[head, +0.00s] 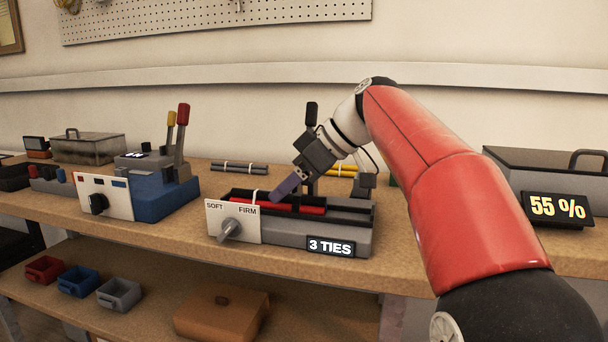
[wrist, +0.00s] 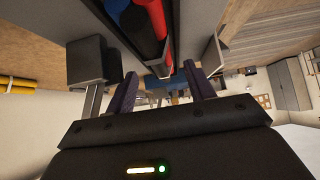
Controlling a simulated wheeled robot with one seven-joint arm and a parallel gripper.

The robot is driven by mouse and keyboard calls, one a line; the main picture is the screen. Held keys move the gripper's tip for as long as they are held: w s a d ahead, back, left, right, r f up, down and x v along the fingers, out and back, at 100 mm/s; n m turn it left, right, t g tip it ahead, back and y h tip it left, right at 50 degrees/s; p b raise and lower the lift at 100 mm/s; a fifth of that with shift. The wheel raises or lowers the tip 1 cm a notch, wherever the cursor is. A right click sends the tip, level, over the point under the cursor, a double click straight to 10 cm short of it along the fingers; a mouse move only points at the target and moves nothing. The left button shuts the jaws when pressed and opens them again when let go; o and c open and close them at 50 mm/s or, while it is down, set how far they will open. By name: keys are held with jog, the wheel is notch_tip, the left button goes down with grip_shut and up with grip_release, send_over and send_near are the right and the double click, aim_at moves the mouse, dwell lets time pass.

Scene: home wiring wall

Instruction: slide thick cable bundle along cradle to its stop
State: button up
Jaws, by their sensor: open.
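The thick cable bundle, with a red cable (head: 306,208) on the near side, lies in a dark cradle (head: 352,217) on the grey tie machine. A white tie shows near its left end. In the wrist view the red cable (wrist: 156,14) lies beside a blue one in the dark trough. My gripper (head: 280,190) slants down from the right, with its purple fingertips at the bundle. The fingers also show in the wrist view (wrist: 160,88), spread apart with nothing visible between them. I cannot tell whether they touch the bundle. The stop is not clearly distinguishable.
The machine has a SOFT/FIRM panel (head: 233,221) with a knob and a "3 TIES" display (head: 331,247). A grey bundle (head: 239,167) and a yellow bundle (head: 342,170) lie behind.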

jog(key=shift+x, duration=0.95)
jog(key=shift+r, duration=0.1)
jog(key=c, duration=1.1)
jog(key=shift+d, duration=0.15)
